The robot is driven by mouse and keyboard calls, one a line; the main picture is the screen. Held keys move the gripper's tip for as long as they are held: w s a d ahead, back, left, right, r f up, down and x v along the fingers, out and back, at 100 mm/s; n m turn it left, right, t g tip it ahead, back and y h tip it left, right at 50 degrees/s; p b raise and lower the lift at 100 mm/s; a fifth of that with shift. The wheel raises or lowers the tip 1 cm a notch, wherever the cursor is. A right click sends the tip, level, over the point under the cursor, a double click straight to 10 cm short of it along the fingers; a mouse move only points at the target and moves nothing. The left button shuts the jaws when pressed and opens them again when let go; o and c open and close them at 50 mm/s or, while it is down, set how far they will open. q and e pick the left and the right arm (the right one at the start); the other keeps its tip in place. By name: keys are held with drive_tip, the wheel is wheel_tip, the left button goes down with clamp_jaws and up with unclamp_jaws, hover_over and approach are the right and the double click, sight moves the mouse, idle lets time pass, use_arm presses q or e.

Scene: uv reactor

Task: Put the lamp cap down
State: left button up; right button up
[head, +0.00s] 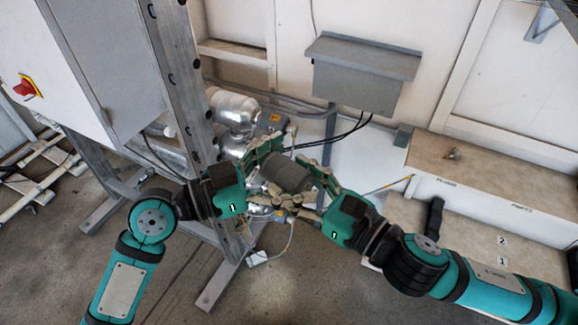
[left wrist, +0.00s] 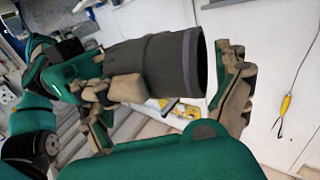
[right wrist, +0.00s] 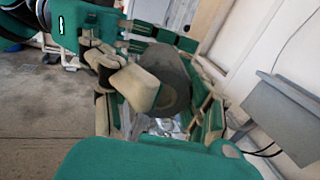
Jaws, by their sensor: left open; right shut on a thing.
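The lamp cap is a dark grey cylinder (head: 288,175), held in the air between my two grippers in front of the metal reactor pipes. My right gripper (head: 310,188) is shut on it. In the left wrist view the cap (left wrist: 160,68) lies sideways, its rim end to the right, with tan finger pads against its other end. My left gripper (head: 268,178) is open, its fingers reaching around the cap's left end; whether they touch it I cannot tell. In the right wrist view fingers partly hide the cap (right wrist: 172,80).
A pale bench top (head: 480,178) marked PLUGS and PARTS stands at the right, with a small object (head: 453,153) on it. A lower shelf (head: 470,240) bears numbers 1 and 2. A grey box (head: 360,75) hangs on the wall. A steel post (head: 180,70) stands close behind my left gripper.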

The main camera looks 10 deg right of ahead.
use_arm(q)
drive_tip(key=shift+c, duration=0.3)
drive_tip(key=c, duration=0.9)
use_arm(e)
drive_tip(key=o, duration=1.5)
